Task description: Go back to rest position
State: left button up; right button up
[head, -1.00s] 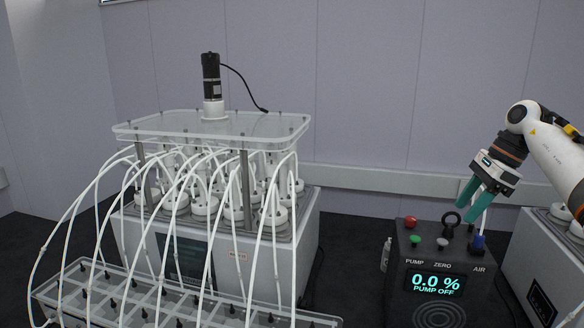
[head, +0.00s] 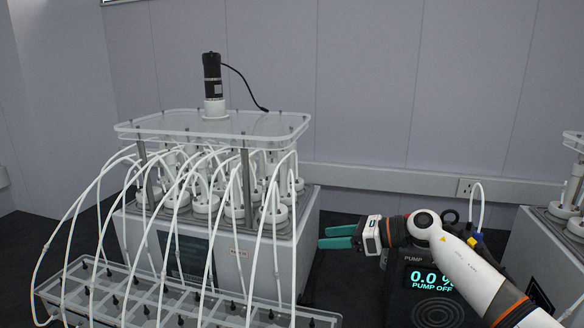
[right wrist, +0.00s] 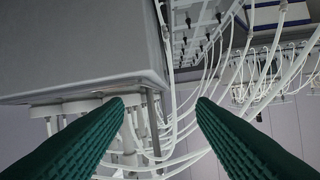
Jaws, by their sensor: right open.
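My right gripper (head: 338,237) has green fingers and points left in the head view, just right of the reactor unit's box (head: 228,262). Its jaws are open and empty. In the right wrist view, the two green fingers (right wrist: 165,108) stand apart with nothing between them. That view shows the grey box (right wrist: 75,45) and white tubes beyond the fingers. My right arm crosses in front of the pump box (head: 428,308), hiding its buttons and part of its display, which reads 0.0 % and PUMP OFF. My left gripper is not in view.
The reactor unit carries several white-capped bottles (head: 206,204) under a clear plate (head: 215,128) with a black motor (head: 212,78). White tubes run to a front rack (head: 190,310).

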jog(key=s+a+m+t+y, duration=0.3)
jog(key=a+m+t, duration=0.2)
jog(key=m, duration=0.3)
jog(key=s+d+f+m+h, duration=0.5)
jog(key=s+f+m, duration=0.2)
jog(key=m, duration=0.4)
jog(key=s+d+f+m+h, duration=0.5)
jog(key=s+f+m, duration=0.3)
jog(key=m, duration=0.4)
jog(key=s+d+f+m+h, duration=0.5)
jog(key=s+f+m+h, duration=0.2)
jog(key=m, duration=0.4)
jog(key=shift+s+d+f+m, duration=0.1)
jog(key=shift+s+f+m, duration=0.2)
jog(key=shift+s+f, duration=0.3)
jog(key=s+f+m+g, duration=0.2)
jog(key=s+g, duration=0.1)
jog(key=s, duration=0.5)
jog(key=s+f+m+g, duration=0.2)
jog(key=s+g, duration=0.1)
jog(key=s, duration=0.6)
notch_tip(320, 180, down, 26)
jog(key=g, duration=0.2)
jog(key=s+d+f, duration=0.2)
jog(key=s+f, duration=0.6)
jog(key=s+d+f, duration=0.1)
jog(key=s+f, duration=0.7)
jog(key=s, duration=0.1)
jog(key=shift+d+g, duration=0.4)
